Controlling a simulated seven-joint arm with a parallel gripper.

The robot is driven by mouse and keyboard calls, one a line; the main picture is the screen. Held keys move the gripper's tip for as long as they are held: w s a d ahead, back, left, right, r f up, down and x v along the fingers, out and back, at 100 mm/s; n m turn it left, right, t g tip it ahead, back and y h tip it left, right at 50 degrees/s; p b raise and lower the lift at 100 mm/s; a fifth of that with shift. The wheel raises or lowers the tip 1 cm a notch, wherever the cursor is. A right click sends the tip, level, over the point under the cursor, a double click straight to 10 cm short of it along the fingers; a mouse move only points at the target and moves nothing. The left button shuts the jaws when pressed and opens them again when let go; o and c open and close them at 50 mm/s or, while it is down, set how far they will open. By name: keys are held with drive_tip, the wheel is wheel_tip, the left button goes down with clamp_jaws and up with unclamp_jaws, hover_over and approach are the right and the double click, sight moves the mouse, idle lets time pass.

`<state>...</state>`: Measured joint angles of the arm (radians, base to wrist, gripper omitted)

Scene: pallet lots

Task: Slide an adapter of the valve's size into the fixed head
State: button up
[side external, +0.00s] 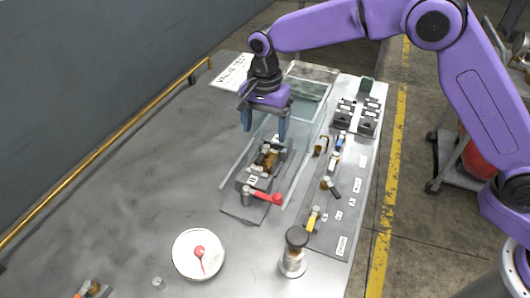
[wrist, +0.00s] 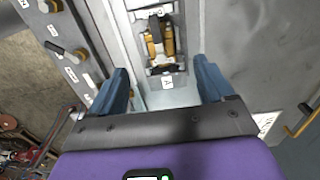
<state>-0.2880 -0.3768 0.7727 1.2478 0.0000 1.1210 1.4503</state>
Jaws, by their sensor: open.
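My gripper (side external: 265,133) is open and empty. Its blue fingers hang just above the far end of the clamping fixture (side external: 241,184) on the bench. In the wrist view my gripper (wrist: 161,68) has its fingers spread wide, with nothing between them but the bench and fixture behind. A brass valve (side external: 266,160) lies in the fixture; the brass body (wrist: 168,42) also shows in the wrist view. A white letter tag (side external: 252,180) and a red lever (side external: 264,196) are at the fixture's near end. Dark slotted blocks (side external: 345,112), possibly the adapters, stand at the back right. I cannot tell which part is the fixed head.
A labelled board (side external: 322,243) on the right carries several small valves with coloured handles. A clear guard (side external: 309,88) stands behind the fixture. A white gauge (side external: 198,254) and a black-knobbed cylinder (side external: 293,262) are in front. The bench's left side is mostly bare.

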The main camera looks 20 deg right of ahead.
sight(265, 150)
wheel_tip(265, 150, down, 10)
drive_tip(key=shift+r, duration=0.15)
idle(0.3)
drive_tip(key=c, duration=1.2)
drive_tip(key=o, duration=1.2)
drive_tip(key=shift+r, duration=0.1)
wheel_tip(265, 150, up, 17)
drive_tip(key=shift+r, duration=0.15)
